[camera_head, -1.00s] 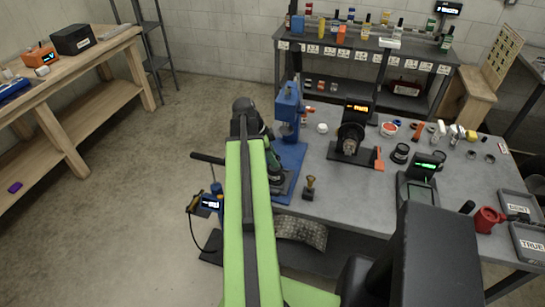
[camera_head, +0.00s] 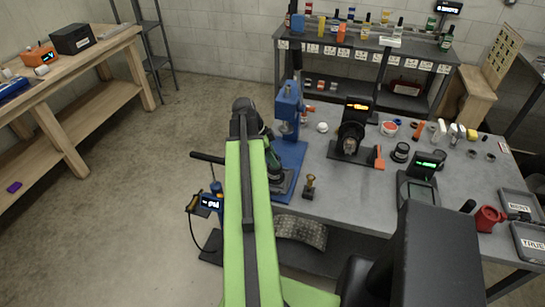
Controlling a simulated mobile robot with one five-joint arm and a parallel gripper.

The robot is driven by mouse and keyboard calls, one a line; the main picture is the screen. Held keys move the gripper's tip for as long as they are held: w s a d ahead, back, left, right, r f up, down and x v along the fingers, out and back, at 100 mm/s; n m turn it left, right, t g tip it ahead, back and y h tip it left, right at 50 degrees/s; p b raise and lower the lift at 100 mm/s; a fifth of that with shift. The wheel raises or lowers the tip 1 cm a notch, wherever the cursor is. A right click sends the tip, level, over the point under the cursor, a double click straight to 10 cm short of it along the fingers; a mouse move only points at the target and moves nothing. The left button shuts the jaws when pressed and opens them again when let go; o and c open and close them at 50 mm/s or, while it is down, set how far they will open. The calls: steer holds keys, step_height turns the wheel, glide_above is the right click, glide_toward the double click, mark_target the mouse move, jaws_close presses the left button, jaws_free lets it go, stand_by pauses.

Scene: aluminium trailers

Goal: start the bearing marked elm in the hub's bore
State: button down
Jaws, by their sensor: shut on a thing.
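My green arm reaches out over the left end of the grey workbench. My gripper (camera_head: 277,176) is partly hidden behind the arm and points down. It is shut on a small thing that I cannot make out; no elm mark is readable. Just below the fingers is a dark, low piece on a grey plate (camera_head: 284,188), at the front of the blue press base. It may be the hub, but its bore is not visible. I cannot tell whether the held thing touches it. The blue press (camera_head: 287,105) stands just behind.
A small brass-coloured post (camera_head: 309,187) stands right of the gripper. A dark machine with an orange display (camera_head: 352,130) and a scale with a green display (camera_head: 418,180) stand further right. A blue pump-like unit (camera_head: 211,204) is at left. Several small parts lie at the back right.

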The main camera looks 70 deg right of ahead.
steer(key=shift+f+b, duration=0.8)
steer(key=shift+f, duration=0.1)
steer(key=c, duration=0.8)
jaws_free()
steer(key=shift+o, duration=0.2)
steer(key=shift+r, duration=0.1)
steer(key=p+v, duration=1.6)
steer(key=v, duration=0.1)
steer(key=shift+r, duration=0.2)
steer(key=shift+d, duration=0.1)
